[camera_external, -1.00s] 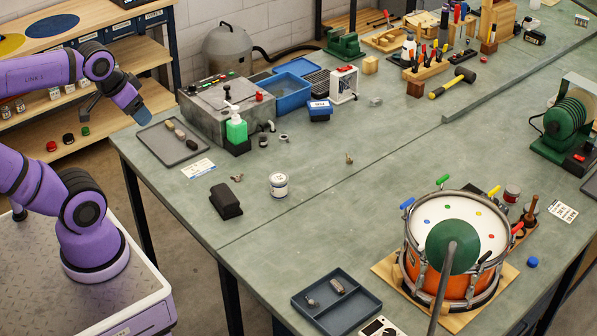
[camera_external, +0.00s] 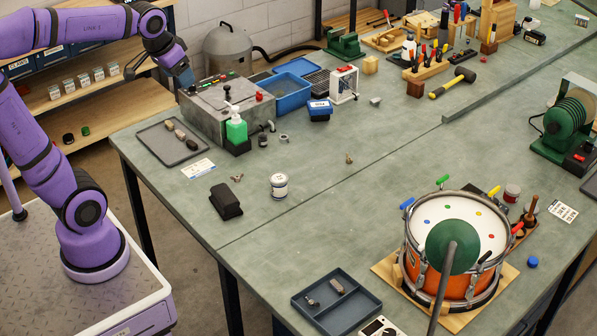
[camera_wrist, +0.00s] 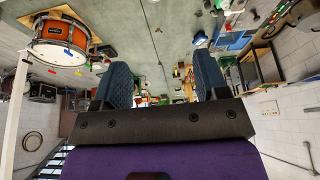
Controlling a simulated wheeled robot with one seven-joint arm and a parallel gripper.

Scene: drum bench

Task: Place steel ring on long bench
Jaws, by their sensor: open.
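The long bench (camera_external: 320,190) is a grey-green top that runs across the external view. A small grey ring-like piece (camera_external: 284,138) lies on it, right of the green bottle; it may be the steel ring, but it is too small to be sure. My gripper (camera_external: 187,80) is in the air above the left end of the grey metal machine, well away from that piece. In the wrist view my gripper (camera_wrist: 163,82) has its two blue-padded fingers wide apart with nothing between them. I cannot pick out the ring in the wrist view.
The grey machine (camera_external: 215,103), green bottle (camera_external: 236,129) and blue bin (camera_external: 290,96) crowd the bench's back left. A grey tray (camera_external: 160,153) with several small parts lies at the left edge. An orange drum (camera_external: 427,263) stands front right. The bench middle is mostly clear.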

